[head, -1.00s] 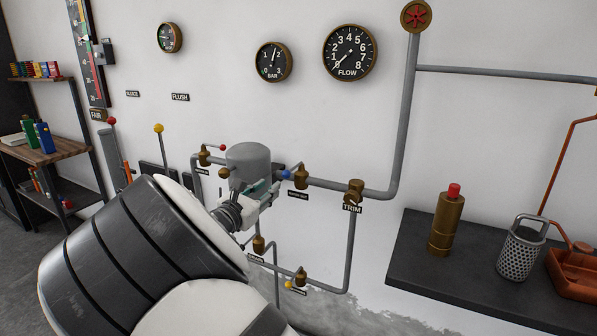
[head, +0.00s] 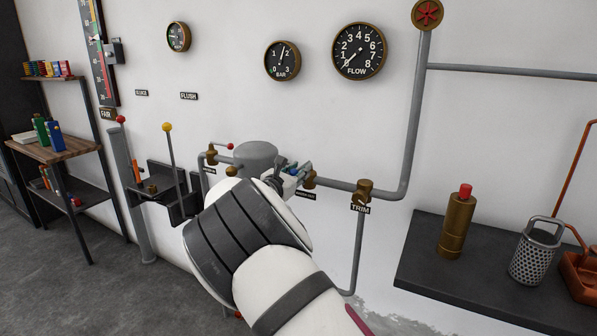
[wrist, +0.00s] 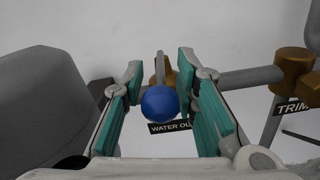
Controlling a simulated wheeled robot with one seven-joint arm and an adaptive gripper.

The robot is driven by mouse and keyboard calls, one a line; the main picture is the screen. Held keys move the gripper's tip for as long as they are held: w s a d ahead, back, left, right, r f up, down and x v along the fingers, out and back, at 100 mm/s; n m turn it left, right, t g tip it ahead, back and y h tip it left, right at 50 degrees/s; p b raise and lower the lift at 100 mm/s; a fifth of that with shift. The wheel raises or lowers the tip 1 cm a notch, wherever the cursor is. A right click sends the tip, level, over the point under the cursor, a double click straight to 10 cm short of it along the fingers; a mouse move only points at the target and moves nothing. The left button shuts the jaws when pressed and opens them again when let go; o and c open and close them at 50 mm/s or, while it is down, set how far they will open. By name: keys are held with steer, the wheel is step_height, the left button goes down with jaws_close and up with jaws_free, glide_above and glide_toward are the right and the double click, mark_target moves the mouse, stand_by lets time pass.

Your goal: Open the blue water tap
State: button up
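The blue water tap's round knob (wrist: 160,103) shows in the wrist view, in front of a brass valve body on a grey pipe. A black label reading "WATER OU" (wrist: 170,127), partly hidden, sits just below it. My gripper (wrist: 160,95) is open, with one teal-padded finger on each side of the knob. A gap shows between the knob and each pad. In the head view my gripper (head: 291,172) is at the brass water valve (head: 309,180), right of the grey tank. My arm hides part of the pipework there, and only a little blue shows between the fingers.
The grey tank (head: 256,157) stands close to the left of my gripper. The brass TRIM valve (head: 364,190) is on the pipe to the right. A dark shelf (head: 420,262) with a brass cylinder (head: 457,225) is farther right. Levers stand at the left.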

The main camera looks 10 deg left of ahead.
jaws_close()
steer(key=shift+a+f, duration=0.1)
steer(key=shift+f, duration=0.05)
